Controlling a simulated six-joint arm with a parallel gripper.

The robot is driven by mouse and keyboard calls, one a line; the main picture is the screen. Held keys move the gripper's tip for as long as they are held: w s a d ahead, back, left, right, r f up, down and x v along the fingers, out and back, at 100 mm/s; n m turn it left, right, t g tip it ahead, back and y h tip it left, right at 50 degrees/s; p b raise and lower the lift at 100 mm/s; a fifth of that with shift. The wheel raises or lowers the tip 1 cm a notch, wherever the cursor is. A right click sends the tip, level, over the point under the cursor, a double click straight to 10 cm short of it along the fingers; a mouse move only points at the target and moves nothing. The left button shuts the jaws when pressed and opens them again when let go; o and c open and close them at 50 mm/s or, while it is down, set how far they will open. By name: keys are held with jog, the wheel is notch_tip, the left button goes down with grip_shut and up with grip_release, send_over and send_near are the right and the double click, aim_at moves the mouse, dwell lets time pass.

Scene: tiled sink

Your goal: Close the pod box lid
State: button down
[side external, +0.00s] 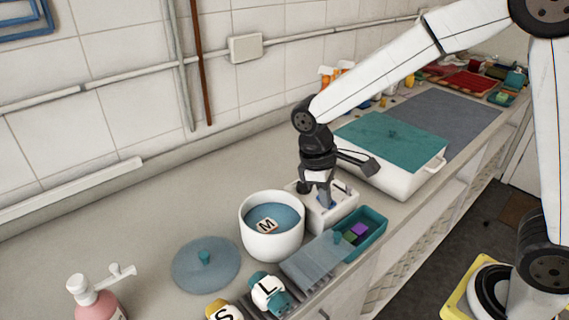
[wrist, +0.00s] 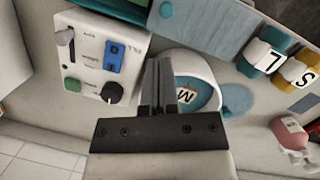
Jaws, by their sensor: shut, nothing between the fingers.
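The pod box (side external: 376,236) is a small teal box at the counter's front edge, right of centre in the side view. Its grey-blue lid (side external: 312,262) is slid off to the left, so part of the box stands open with a purple and a green cube inside. In the wrist view the lid (wrist: 215,28) shows along the top with a small teal knob, and a bit of the teal box (wrist: 118,8) is beside it. My gripper (side external: 325,202) is shut and empty, pointing down over a white control panel behind the box, apart from the lid. Its fingers (wrist: 158,88) also show in the wrist view.
The white control panel (wrist: 92,62) has a blue switch and a black knob. A white pot (side external: 272,240) marked M stands left of my gripper. Jars marked L (side external: 268,291) and S (side external: 222,311) sit near the lid's left end. A large teal-lidded box (side external: 390,142) is behind.

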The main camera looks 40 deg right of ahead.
aim_at(330, 240)
jog(key=shift+w+a+r+n+g+h, duration=0.2)
jog(key=shift+w+a+r+n+g, duration=0.1)
jog(key=shift+a, duration=0.2)
jog(key=shift+w+a+r+n+g+h, duration=0.2)
jog(key=shift+w+a+r+n+g, duration=0.1)
jog(key=shift+a, duration=0.2)
jog(key=shift+w+a+r+n+g+h, duration=0.2)
jog(key=shift+w+a+n, duration=0.1)
jog(key=shift+a, duration=0.2)
jog(key=shift+f, duration=0.1)
jog(key=shift+x, duration=4.9)
jog(key=d, duration=1.4)
